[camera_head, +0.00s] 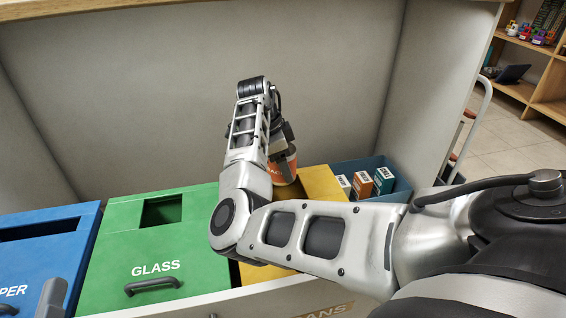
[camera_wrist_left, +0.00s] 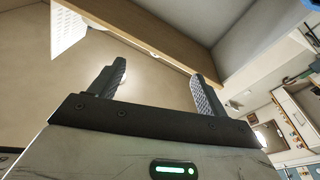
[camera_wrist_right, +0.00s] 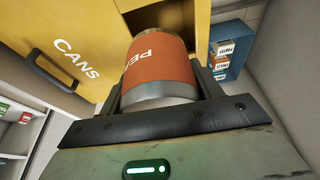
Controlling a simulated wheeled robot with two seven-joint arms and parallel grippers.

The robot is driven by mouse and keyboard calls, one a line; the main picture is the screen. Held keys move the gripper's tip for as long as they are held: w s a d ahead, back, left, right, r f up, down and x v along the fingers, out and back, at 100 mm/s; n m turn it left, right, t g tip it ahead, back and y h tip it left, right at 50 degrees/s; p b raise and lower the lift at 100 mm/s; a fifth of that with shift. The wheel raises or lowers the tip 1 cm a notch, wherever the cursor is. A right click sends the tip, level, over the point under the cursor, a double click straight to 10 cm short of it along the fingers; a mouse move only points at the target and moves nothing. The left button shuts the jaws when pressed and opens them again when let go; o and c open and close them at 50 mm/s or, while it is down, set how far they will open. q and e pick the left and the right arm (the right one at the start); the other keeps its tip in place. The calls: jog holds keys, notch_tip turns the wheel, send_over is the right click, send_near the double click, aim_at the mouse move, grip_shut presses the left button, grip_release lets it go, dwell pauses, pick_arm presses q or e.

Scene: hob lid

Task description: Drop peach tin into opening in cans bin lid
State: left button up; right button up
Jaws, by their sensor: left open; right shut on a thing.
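The peach tin (camera_head: 283,168), with an orange label and metal rims, is held in my right gripper (camera_head: 280,145) above the yellow cans bin lid (camera_head: 322,183). In the right wrist view the tin (camera_wrist_right: 160,65) sits between the fingers of my right gripper (camera_wrist_right: 160,95), its label partly readable. The yellow lid marked CANS (camera_wrist_right: 88,35) and its dark opening (camera_wrist_right: 205,18) lie beyond the tin, which covers part of the opening. In the head view my arm hides much of the lid. My left gripper (camera_wrist_left: 158,75) is open and empty in the left wrist view.
The green GLASS bin (camera_head: 120,240) and blue paper bin (camera_head: 45,255) stand left of the cans bin. A blue crate with small boxes (camera_head: 373,165) stands on its right. A grey panel rises behind, and a wooden edge (camera_head: 150,12) runs above.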

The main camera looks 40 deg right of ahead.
jog(key=o, duration=1.1)
jog(key=shift+c, duration=0.2)
jog(key=shift+r, duration=0.25)
jog(key=p+v, duration=0.3)
jog(key=v, duration=0.3)
jog(key=shift+r, duration=0.3)
pick_arm(q)
jog(key=f+g+p, duration=0.1)
jog(key=s+f+g+y+p, duration=0.1)
jog(key=f, duration=0.1)
jog(key=s+f+n+g+y+p, duration=0.1)
jog(key=f+g, duration=0.1)
jog(key=shift+s+a, duration=0.1)
pick_arm(e)
jog(key=v, duration=0.9)
pick_arm(q)
jog(key=shift+p, duration=0.3)
